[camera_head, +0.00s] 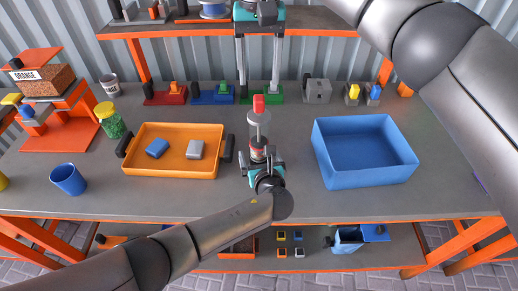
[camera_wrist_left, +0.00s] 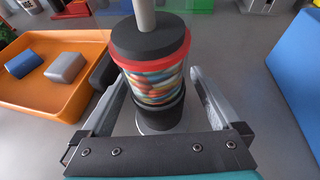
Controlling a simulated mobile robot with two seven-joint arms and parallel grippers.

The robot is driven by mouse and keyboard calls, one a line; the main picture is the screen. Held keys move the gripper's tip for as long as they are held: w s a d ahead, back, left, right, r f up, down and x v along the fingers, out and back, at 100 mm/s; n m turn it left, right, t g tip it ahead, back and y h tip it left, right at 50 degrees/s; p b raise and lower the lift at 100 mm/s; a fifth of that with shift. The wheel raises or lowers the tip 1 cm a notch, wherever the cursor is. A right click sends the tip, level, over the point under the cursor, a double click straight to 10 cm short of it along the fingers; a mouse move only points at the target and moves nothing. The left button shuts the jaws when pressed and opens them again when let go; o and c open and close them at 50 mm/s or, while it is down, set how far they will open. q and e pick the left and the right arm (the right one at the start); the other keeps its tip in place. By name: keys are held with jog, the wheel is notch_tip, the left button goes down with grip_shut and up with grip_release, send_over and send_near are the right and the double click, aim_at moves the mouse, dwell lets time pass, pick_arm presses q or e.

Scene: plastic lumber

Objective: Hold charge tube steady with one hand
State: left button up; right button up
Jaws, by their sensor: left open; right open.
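The charge tube (camera_head: 258,130) stands upright on the grey table in the head view, with a red-topped plunger above it. In the left wrist view the tube (camera_wrist_left: 155,82) shows coloured pellets behind clear walls, a red ring and a black cap and base. My left gripper (camera_head: 259,156) is at the tube's near side. Its open fingers reach along both sides of the tube, with gaps visible.
An orange tray (camera_head: 172,171) with a blue block (camera_head: 157,148) and a grey block (camera_head: 195,150) is left of the tube. A blue bin (camera_head: 365,180) stands to the right. Red, blue and green holders (camera_head: 212,96) line the back. A blue cup (camera_head: 68,180) stands front left.

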aim_at(259, 147)
pick_arm(q)
jog(key=v, duration=0.9)
jog(key=shift+s+r, duration=0.1)
jog(key=shift+s, duration=0.05)
jog(key=shift+s+d+r, duration=0.1)
jog(key=shift+s+r, duration=0.3)
jog(key=shift+s, duration=0.25)
pick_arm(e)
jog(key=shift+r, duration=0.1)
pick_arm(q)
notch_tip(259, 147, up, 6)
jog(key=p, duration=0.8)
jog(key=shift+r, duration=0.2)
pick_arm(e)
notch_tip(259, 147, up, 8)
jog(key=shift+r, duration=0.15)
